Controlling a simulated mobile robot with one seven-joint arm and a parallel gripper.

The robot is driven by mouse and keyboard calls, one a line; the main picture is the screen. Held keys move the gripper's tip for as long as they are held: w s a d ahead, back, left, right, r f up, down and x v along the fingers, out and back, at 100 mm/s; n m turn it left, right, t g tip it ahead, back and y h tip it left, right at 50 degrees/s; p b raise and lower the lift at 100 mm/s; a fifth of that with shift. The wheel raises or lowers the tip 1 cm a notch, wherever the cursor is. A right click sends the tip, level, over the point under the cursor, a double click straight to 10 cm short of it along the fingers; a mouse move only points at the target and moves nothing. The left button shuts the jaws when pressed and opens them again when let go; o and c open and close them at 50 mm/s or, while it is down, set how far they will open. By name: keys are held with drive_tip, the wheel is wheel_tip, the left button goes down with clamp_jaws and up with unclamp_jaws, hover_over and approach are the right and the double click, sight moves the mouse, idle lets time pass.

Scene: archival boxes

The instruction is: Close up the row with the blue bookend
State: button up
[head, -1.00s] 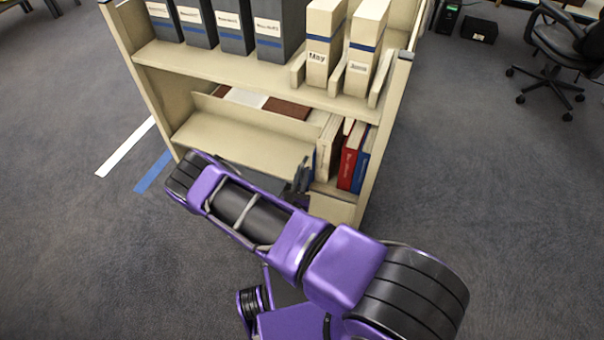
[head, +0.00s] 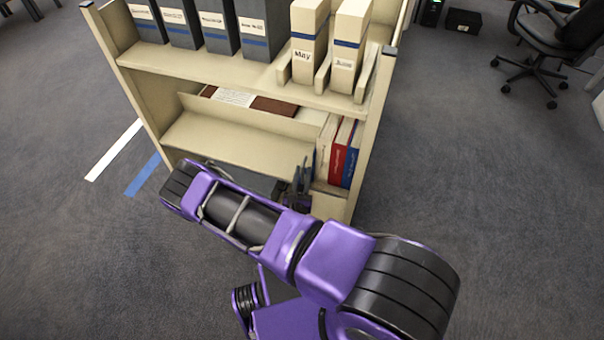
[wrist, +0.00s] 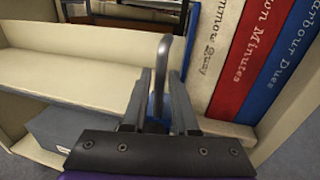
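The blue bookend (wrist: 190,42) shows only in part. Its blue edge is beside the cream book, and a grey curved bar (wrist: 165,50) rises in front of it. My gripper (wrist: 160,85) is low in the bay, its two fingers close on either side of the bar, with some blue between them. It appears shut on the bookend; the contact itself is hidden. In the head view my gripper (head: 303,180) is just left of the books. The row is a cream book (head: 325,150), a red book (head: 341,155) and a blue book (head: 353,158), standing against the right side panel.
The lower shelf (head: 230,145) left of the books is bare. Grey box files and two cream boxes (head: 309,45) stand on the shelf above. A grey box (wrist: 75,130) lies below. The cream right panel (head: 372,140) closes the bay.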

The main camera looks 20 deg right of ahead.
drive_tip(key=p+v, duration=0.1)
drive_tip(key=v, duration=1.6)
drive_tip(key=shift+s, duration=0.25)
drive_tip(key=shift+a, duration=0.1)
